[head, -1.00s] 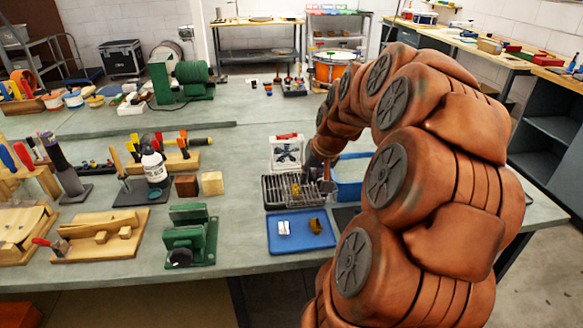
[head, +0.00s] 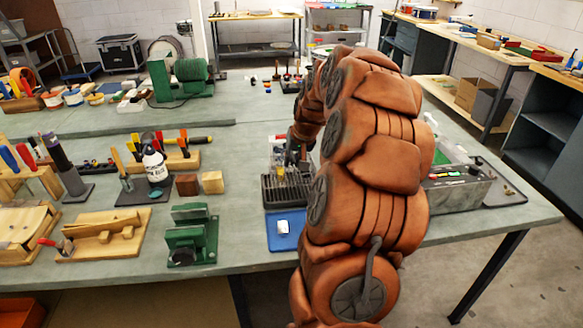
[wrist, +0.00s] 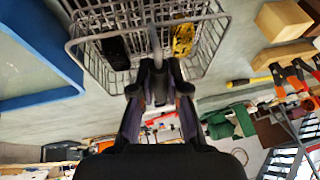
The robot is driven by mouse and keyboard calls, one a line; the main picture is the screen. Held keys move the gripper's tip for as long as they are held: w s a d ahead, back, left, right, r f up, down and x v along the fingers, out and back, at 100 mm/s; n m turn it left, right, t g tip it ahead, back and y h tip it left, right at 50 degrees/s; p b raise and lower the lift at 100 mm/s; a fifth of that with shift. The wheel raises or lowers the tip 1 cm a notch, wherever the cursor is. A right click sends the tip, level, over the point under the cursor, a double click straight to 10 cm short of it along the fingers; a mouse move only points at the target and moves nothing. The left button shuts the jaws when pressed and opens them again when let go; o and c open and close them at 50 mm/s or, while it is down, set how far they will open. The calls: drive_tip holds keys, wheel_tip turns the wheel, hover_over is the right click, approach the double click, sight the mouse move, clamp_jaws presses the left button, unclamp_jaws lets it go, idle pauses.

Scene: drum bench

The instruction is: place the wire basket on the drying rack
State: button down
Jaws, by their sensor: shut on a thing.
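The wire basket (wrist: 105,36) shows at the top of the wrist view, with a black item (wrist: 115,50) and a yellow item (wrist: 183,40) in it. My gripper (wrist: 160,82) is shut on the near side of the basket. In the head view my gripper (head: 297,150) is above the back part of the dark slatted drying rack (head: 284,196). The basket is small and partly hidden there by my gripper and arm. I cannot tell whether it touches the rack.
A blue tray (head: 280,243) with a white item (head: 283,227) lies in front of the rack, partly behind my arm. A wooden block (head: 212,182) and a green vise (head: 191,238) stand to the left. A blue bin (wrist: 40,60) shows in the wrist view. A grey box (head: 458,190) stands at right.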

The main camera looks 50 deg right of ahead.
sight(290, 173)
drive_tip(key=shift+w+d, duration=0.1)
drive_tip(key=shift+w, duration=0.15)
drive_tip(key=shift+f+p, duration=0.65)
drive_tip(key=shift+f, duration=1.1)
drive_tip(key=shift+f, duration=0.2)
drive_tip(key=c, duration=1.2)
unclamp_jaws()
drive_tip(key=shift+o, duration=0.2)
drive_tip(key=shift+r, duration=0.15)
drive_tip(key=shift+r, duration=0.2)
drive_tip(key=b+v, duration=0.2)
drive_tip(key=v, duration=0.9)
drive_tip(key=shift+s+r, duration=0.25)
drive_tip(key=shift+r, duration=0.05)
